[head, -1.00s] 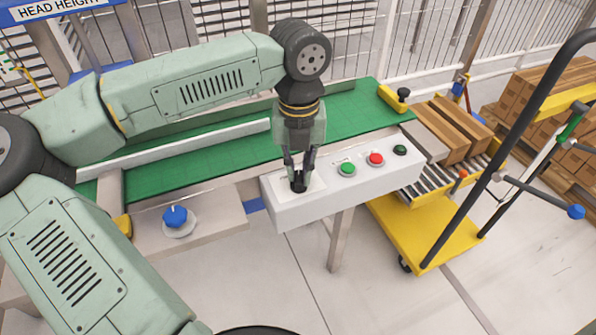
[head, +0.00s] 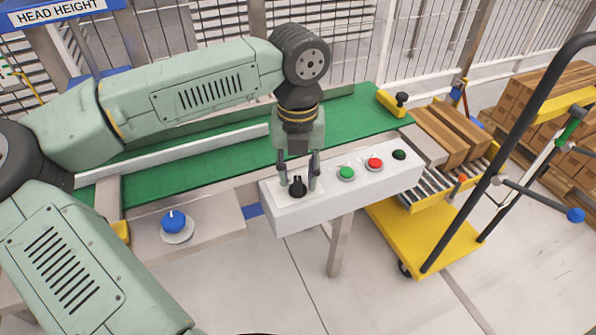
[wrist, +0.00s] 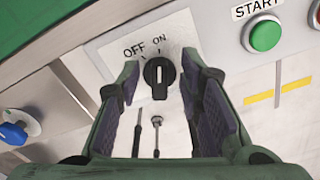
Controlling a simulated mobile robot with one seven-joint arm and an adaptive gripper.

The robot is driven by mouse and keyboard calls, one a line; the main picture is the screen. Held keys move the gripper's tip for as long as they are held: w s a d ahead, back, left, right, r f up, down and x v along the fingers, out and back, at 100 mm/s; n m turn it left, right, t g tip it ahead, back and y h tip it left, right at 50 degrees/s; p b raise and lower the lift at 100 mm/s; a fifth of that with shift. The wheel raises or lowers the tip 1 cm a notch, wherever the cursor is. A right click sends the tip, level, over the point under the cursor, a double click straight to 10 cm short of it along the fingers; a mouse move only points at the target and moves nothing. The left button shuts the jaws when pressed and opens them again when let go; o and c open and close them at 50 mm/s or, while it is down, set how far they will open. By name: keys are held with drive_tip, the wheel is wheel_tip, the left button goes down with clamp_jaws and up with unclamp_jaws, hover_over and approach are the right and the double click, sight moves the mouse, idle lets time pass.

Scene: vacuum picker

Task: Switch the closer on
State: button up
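The closer switch is a black rotary knob (head: 298,188) on a white plate at the left end of the white control box (head: 345,195). In the wrist view the knob (wrist: 159,76) stands upright in the picture, its pale mark towards the ON label (wrist: 159,39); the OFF label (wrist: 133,48) is to the left. My gripper (head: 298,170) is over the knob with its fingers spread. In the wrist view its two pads (wrist: 160,92) are on either side of the knob, with visible gaps on both sides. It holds nothing.
Green (head: 346,173), red (head: 374,163) and black (head: 399,155) buttons sit to the right on the box. A blue knob (head: 174,220) is on the left panel. The green conveyor (head: 200,150) runs behind. A yellow cart (head: 425,235) stands right.

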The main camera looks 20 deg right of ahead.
sight(298, 178)
wheel_tip(298, 178, up, 12)
idle(0.6)
idle(0.4)
